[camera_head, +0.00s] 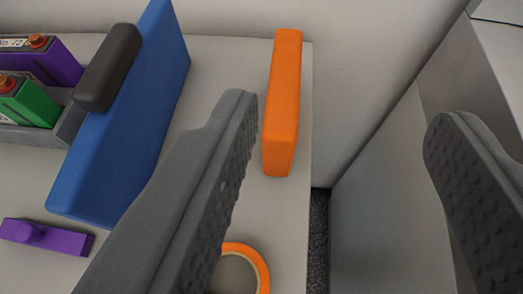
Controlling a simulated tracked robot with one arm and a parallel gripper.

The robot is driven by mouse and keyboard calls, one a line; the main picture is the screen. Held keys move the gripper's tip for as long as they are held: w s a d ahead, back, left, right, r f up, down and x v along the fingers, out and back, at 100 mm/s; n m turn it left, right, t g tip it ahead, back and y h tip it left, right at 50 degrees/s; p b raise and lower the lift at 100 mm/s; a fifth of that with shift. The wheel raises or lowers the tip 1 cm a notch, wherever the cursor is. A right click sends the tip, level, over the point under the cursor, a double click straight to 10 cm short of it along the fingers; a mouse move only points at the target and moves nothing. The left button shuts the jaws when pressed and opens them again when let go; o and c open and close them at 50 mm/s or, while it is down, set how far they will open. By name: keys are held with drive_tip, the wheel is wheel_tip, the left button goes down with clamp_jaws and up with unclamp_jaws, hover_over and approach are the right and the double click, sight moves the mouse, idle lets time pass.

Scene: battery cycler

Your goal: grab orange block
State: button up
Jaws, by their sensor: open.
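The orange block (283,105) is a tall, narrow piece near the right edge of the light grey table (215,70). My gripper (345,135) is open, with its two dark grey textured fingers spread wide. The left finger is just left of the block's lower part in the picture, and the right finger is far to the right, past the table edge. The block appears between the fingers, nearer the left one. I cannot tell whether the left finger touches it. Nothing is held.
A blue panel (130,125) with a dark handle stands to the left. Beside it a grey holder (72,125) carries purple (55,62) and green (30,102) batteries. A purple piece (45,236) and an orange ring (262,268) lie nearer. A gap (319,235) runs right of the table edge.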

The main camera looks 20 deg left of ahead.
drive_tip(key=y, duration=0.1)
approach(282, 101)
drive_tip(key=s, duration=0.2)
drive_tip(key=x, duration=0.2)
drive_tip(key=b+x, duration=0.1)
drive_tip(key=x, duration=0.5)
drive_tip(key=shift+w+d, duration=0.3)
drive_tip(key=shift+f+b+x, duration=0.2)
drive_tip(key=shift+b+x, duration=0.5)
drive_tip(key=shift+x, duration=1.85)
drive_tip(key=shift+s+a, duration=0.1)
drive_tip(key=shift+c, duration=0.3)
drive_tip(key=c, duration=1)
